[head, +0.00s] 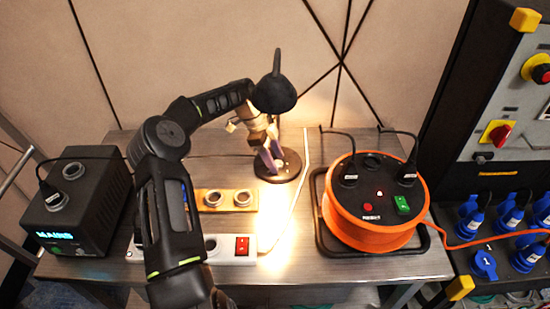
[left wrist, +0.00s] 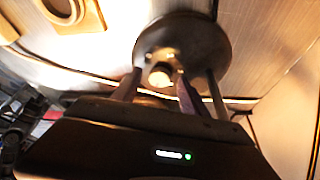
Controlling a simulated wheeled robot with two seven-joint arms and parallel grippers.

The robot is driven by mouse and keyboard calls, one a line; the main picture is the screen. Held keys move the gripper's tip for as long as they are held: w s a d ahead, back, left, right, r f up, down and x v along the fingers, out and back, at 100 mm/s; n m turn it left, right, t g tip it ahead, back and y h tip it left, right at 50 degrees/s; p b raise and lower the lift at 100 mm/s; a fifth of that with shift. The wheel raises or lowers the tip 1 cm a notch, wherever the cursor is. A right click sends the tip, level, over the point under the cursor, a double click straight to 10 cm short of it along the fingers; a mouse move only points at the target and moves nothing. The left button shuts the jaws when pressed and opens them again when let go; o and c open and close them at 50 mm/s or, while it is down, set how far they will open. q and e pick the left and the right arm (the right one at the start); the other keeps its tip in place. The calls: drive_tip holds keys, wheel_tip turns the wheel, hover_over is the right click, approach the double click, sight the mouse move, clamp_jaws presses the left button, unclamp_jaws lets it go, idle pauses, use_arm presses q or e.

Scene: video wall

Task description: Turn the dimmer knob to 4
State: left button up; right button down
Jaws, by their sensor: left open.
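The lamp has a black shade (head: 275,93) and a round dark base (head: 291,166) on the metal table. In the left wrist view the base (left wrist: 208,42) lies just beyond my fingers. A small pale round piece (left wrist: 160,75), apparently the dimmer knob, shows on the base between the fingers. Its scale and setting are not readable. My left gripper (head: 267,158) is open, pointing down at the left part of the base. I cannot tell whether the fingers touch the knob. In the head view the gripper hides the knob. My right gripper is not in view.
An orange cable reel (head: 375,225) stands right of the lamp. A wooden socket board (head: 223,193) and a white power strip (head: 237,258) lie left of it, partly behind my arm. A black mains box (head: 72,210) stands far left. A black socket panel (head: 497,165) is at right.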

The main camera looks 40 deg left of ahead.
use_arm(q)
drive_tip(key=b+v, duration=0.1)
drive_tip(key=v, duration=0.7)
drive_tip(key=shift+f, duration=0.1)
idle(0.4)
